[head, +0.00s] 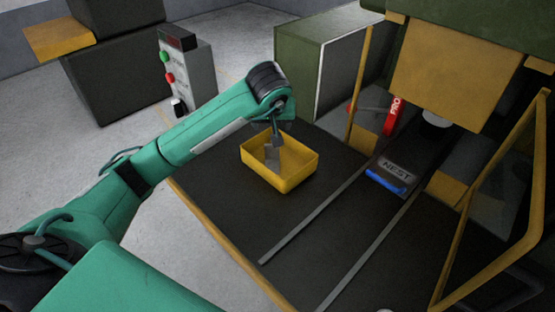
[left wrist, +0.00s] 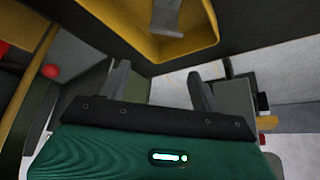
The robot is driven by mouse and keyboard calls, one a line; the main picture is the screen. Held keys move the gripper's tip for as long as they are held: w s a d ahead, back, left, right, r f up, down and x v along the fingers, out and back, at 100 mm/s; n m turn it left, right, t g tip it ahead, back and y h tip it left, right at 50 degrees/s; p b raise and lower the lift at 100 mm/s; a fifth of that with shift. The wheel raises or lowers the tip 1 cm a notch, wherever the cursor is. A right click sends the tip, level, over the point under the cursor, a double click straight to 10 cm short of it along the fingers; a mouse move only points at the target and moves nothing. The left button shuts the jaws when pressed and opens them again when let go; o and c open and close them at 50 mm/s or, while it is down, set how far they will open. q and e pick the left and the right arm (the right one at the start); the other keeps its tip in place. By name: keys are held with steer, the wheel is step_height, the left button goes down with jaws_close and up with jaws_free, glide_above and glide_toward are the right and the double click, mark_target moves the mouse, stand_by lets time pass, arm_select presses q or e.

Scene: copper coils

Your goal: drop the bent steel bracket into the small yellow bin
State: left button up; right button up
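The small yellow bin (head: 299,178) stands on the dark table; its yellow wall shows at the top of the left wrist view (left wrist: 205,28). The grey bent steel bracket (head: 271,157) is inside the bin, leaning or standing; it shows in the left wrist view (left wrist: 166,14) beyond my fingertips, apart from them. My left gripper (head: 277,139) is over the bin. In the left wrist view its two fingers (left wrist: 156,78) are wide apart with nothing between them. My right gripper is in neither view.
Two grey rails (head: 310,222) run along the table to a dark block marked NEST (head: 396,172). A yellow-framed machine (head: 455,75) stands at right. A grey button box (head: 188,70) and green cabinet (head: 320,60) stand behind. The table front of the bin is clear.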

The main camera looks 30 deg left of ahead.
arm_select(q)
steer(key=shift+s+d+r+b, duration=0.2)
steer(key=shift+r+b, duration=0.1)
steer(key=shift+r, duration=0.2)
steer(key=v, duration=1.2)
steer(key=shift+s+r, duration=0.2)
steer(key=shift+r, duration=0.1)
